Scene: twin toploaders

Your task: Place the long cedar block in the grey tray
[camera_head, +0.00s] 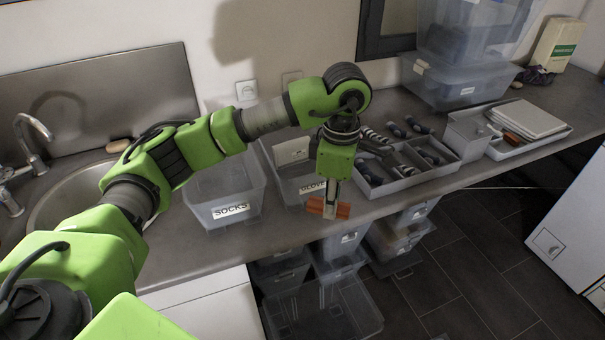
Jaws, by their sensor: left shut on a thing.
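My left gripper (331,197) points down over the front edge of the counter. It is shut on the reddish-brown cedar block (343,211), whose ends stick out on both sides of the fingers. The block is held roughly level, in front of the clear bin labelled "GLOVES"; I cannot tell its exact height. A grey tray with compartments (424,178) stands on the counter to the right of the gripper, with dark and striped rolled items in it. Another low, pale grey tray (552,138) farther right holds white folded cloths. My right gripper is out of view.
A clear bin labelled "SOCKS" (219,204) and the gloves bin (295,190) stand left of the compartment tray. Stacked clear bins (455,88) stand at the back. More clear bins (350,312) are below the counter. A sink (62,195) is at left.

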